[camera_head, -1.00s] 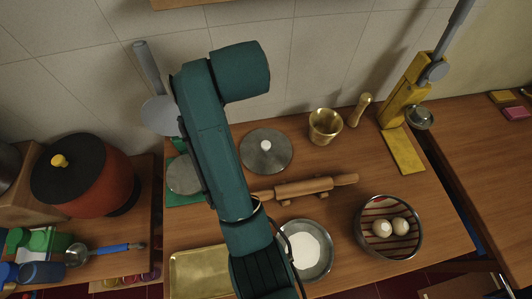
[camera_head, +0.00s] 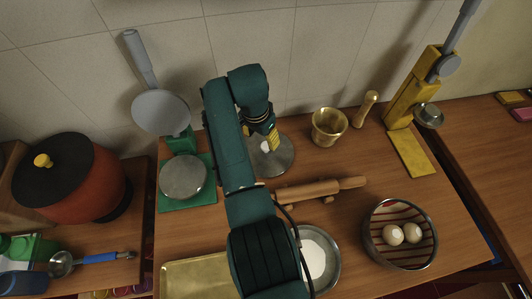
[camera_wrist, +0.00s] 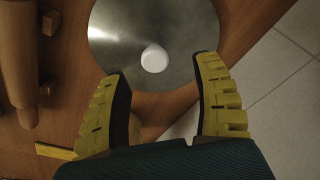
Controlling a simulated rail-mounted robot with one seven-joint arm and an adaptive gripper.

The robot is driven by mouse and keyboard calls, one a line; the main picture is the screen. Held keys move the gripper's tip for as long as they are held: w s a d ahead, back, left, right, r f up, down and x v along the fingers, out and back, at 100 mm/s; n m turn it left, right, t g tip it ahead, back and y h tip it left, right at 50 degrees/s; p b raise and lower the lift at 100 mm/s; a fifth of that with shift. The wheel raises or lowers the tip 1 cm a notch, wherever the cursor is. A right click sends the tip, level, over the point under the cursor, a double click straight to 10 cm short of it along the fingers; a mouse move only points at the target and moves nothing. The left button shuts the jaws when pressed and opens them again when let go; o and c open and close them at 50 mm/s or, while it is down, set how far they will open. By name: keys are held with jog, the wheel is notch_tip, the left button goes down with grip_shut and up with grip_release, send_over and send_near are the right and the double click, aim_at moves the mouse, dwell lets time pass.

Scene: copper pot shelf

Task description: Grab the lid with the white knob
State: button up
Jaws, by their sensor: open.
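The lid (camera_head: 281,160) is a flat round grey metal disc lying on the wooden counter, partly hidden behind my arm and gripper in the head view. Its white knob (camera_head: 265,146) shows beside my fingers. In the wrist view the lid (camera_wrist: 185,35) lies ahead of the fingertips, with the white knob (camera_wrist: 154,58) between the lines of the two yellow fingers and just beyond their tips. My gripper (camera_wrist: 161,64) is open and empty. In the head view my gripper (camera_head: 272,140) is over the lid, close to the knob.
A rolling pin (camera_head: 310,190) lies in front of the lid. A brass mortar (camera_head: 328,127) and pestle (camera_head: 365,108) stand to the right. A scale with a round plate (camera_head: 183,176) is at left. A bowl of white powder (camera_head: 322,262) and an egg basket (camera_head: 400,234) are nearer.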

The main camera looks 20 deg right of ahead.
aim_at(266, 145)
jog(key=f+b, duration=0.1)
jog(key=f, duration=0.1)
jog(key=d+f+b, duration=0.1)
jog(key=f, duration=0.2)
jog(key=shift+s+d+f, duration=0.1)
jog(key=shift+d+f, duration=0.1)
jog(key=shift+r, duration=0.1)
grip_shut()
